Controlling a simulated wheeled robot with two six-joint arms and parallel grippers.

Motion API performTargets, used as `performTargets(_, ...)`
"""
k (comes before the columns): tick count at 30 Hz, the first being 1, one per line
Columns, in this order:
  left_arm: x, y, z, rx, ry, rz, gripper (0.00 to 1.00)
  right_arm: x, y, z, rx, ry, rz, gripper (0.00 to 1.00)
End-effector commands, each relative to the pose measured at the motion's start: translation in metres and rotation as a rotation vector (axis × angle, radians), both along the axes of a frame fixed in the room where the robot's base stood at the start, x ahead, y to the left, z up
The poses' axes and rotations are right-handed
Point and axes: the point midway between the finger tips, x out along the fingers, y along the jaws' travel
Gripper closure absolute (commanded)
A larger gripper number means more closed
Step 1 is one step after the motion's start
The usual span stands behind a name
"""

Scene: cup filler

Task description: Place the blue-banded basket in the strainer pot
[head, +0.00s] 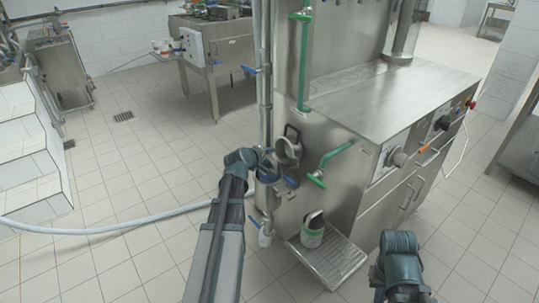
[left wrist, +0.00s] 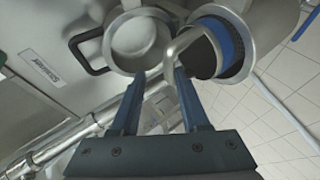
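The strainer pot (left wrist: 248,68) is a round steel pot on the side of the steel machine, with its round lid (left wrist: 138,42) swung open beside it. The lid also shows in the head view (head: 288,148). The blue-banded basket (left wrist: 226,42) sits inside the pot's rim; how deep it is seated I cannot tell. Its bent grey handle (left wrist: 180,44) rises toward my left gripper (left wrist: 160,75). The fingers are apart, and the handle passes close to the right-hand finger; contact is unclear. In the head view my left wrist partly covers the pot.
A green-banded basket (head: 313,232) stands on a grated steel tray (head: 338,262) at the machine's foot. Green valve pipes (head: 335,155) stick out to the right of the pot. A white hose (head: 110,229) lies across the tiled floor. Floor on the left is mostly clear.

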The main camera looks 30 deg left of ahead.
Motion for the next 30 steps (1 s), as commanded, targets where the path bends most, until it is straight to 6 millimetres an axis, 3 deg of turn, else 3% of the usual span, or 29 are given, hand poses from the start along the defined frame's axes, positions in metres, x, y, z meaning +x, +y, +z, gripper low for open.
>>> performTargets(1,-0.016,-0.003,0.013,0.0,0.0,0.002,0.57,0.0,0.0,0.013,0.0,0.0,0.0,1.0)
performTargets(3,-0.03,-0.004,0.022,-0.002,-0.001,0.003,0.57,0.0,0.0,0.021,0.0,0.0,0.0,1.0)
performTargets(12,-0.075,-0.006,0.047,0.0,0.0,0.001,0.57,0.0,0.0,0.047,0.0,0.0,0.0,1.0)
performTargets(19,-0.088,-0.007,0.053,-0.001,0.0,0.001,0.57,0.0,0.0,0.053,0.0,0.0,0.0,1.0)
performTargets(30,-0.088,-0.007,0.052,-0.001,0.0,-0.001,0.57,0.0,0.0,0.052,0.0,0.0,0.0,1.0)
